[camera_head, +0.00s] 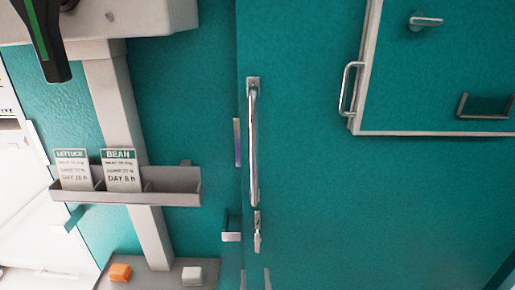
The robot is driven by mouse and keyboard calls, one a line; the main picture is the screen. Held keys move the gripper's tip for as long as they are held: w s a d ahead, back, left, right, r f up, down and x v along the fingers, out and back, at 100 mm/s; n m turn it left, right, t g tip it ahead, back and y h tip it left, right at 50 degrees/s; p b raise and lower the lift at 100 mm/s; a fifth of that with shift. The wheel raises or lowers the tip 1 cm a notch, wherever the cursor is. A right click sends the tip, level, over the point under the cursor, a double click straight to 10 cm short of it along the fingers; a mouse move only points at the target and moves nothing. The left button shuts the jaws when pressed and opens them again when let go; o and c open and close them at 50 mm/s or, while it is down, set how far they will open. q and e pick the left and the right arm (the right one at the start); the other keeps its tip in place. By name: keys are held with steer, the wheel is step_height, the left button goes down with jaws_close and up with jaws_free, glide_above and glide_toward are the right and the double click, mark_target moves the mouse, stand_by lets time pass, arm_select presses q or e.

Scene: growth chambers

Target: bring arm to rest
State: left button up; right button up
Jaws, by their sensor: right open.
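My right gripper (255,281) shows only as two slim grey fingertips at the bottom edge, left of the middle. The fingertips are apart, with nothing visible between them. They are below the small latch (257,232) of the large teal door (315,195) and below its long upright metal handle (253,140). The rest of the right arm is out of the picture. My left gripper is not in view.
A grey rack (172,185) at the left holds a lettuce card (72,170) and a bean card (121,170). A dark green-striped piece (45,40) hangs top left. A framed panel (440,75) is upper right.

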steer(key=s+d+f+m+g+h, duration=0.1)
steer(key=s+d+f+g, duration=0.4)
steer(key=s+d+g, duration=0.5)
steer(key=s+d+f+g+h, duration=0.1)
steer(key=s+d+f+g, duration=0.4)
steer(key=s+d+g, duration=0.5)
arm_select(q)
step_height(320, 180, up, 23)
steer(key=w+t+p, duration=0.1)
steer(key=p, duration=1.8)
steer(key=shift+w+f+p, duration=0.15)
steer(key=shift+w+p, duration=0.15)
steer(key=shift+p, duration=0.1)
arm_select(e)
step_height(320, 180, up, 23)
steer(key=a+t, duration=0.1)
steer(key=t, duration=0.2)
steer(key=shift+w+a+t, duration=0.3)
steer(key=shift+a, duration=0.1)
